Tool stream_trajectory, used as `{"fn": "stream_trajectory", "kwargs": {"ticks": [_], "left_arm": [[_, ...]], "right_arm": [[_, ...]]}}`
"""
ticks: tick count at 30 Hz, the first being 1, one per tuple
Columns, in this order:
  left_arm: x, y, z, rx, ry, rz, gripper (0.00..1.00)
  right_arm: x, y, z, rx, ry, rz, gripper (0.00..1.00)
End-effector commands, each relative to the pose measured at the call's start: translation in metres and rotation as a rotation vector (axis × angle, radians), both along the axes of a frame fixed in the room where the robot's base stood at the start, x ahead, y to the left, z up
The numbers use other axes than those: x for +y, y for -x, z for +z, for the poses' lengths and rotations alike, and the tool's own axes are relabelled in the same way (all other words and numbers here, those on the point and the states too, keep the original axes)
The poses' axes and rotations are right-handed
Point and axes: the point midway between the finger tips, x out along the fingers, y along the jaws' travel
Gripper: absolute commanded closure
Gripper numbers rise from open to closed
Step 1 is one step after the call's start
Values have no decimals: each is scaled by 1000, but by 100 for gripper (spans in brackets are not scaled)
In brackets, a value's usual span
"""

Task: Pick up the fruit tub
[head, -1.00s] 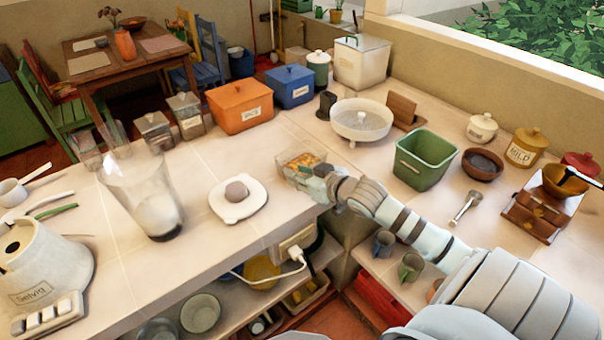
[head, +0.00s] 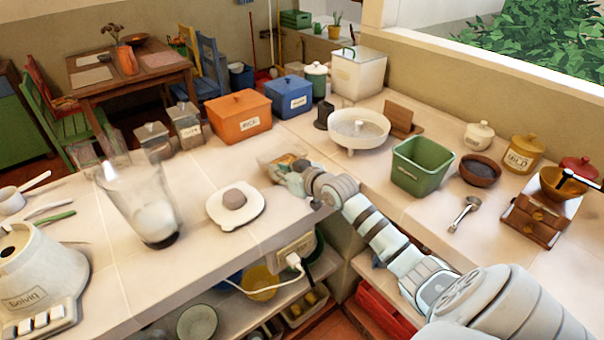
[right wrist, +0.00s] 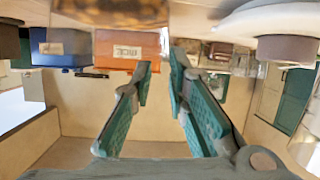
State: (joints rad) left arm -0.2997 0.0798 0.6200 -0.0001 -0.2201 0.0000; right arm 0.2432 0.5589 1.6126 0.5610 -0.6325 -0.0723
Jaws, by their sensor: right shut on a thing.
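The fruit tub (head: 278,166) is a small clear tub with orange and green contents, at the right end of the long counter (head: 195,242) in the head view. My right gripper (head: 292,178) is shut on it, coming from its right side. The gripper hides part of the tub. I cannot tell whether the tub's base is clear of the counter. In the right wrist view, the two green-padded fingers (right wrist: 162,66) show with a gap between them; the picture is upside down and what lies in their grip is unclear. My left gripper is not in view.
An orange box (head: 238,118) and blue box (head: 289,98) stand behind. A white bowl (head: 358,134) and green bin (head: 420,168) are to the right. Bare counter lies in front.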

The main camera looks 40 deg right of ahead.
Motion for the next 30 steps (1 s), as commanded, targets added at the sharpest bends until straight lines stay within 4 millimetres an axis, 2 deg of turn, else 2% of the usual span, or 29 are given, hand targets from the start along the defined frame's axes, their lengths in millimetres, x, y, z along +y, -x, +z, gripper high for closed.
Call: {"fn": "stream_trajectory", "kwargs": {"ticks": [1,12,17,20,23,30], "left_arm": [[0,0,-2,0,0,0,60],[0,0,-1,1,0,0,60],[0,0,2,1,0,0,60],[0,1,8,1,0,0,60],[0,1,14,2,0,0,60],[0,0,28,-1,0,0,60]], "right_arm": [[1,6,-23,57,-17,-6,100],[0,6,-22,55,-18,-6,100],[0,7,-9,53,-17,-7,100],[-2,7,11,50,-14,-8,100],[-4,8,43,45,-9,-11,100],[-3,8,135,36,-6,-9,100]]}}
